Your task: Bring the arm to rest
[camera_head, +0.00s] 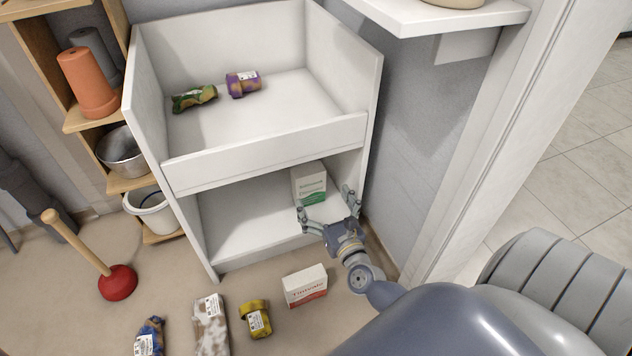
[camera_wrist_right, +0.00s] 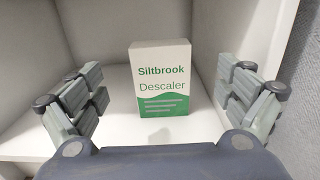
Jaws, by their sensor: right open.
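My right gripper (camera_head: 329,211) is at the mouth of the lower compartment of the white cabinet (camera_head: 262,156), at its right side. Its fingers are spread wide and empty; they also show at both sides of the right wrist view (camera_wrist_right: 166,95). A white and green Siltbrook Descaler box (camera_head: 309,183) stands upright on the compartment floor beyond the fingers. In the right wrist view the box (camera_wrist_right: 162,78) stands between the fingertips in the picture, with clear space on both sides. My left gripper is in neither view.
The upper basin holds a green packet (camera_head: 194,98) and a purple one (camera_head: 243,84). On the floor are a red-white box (camera_head: 305,286), a yellow item (camera_head: 256,319), a brown-white bag (camera_head: 211,325), a blue packet (camera_head: 149,338) and a plunger (camera_head: 117,282). A wooden shelf (camera_head: 90,120) stands left.

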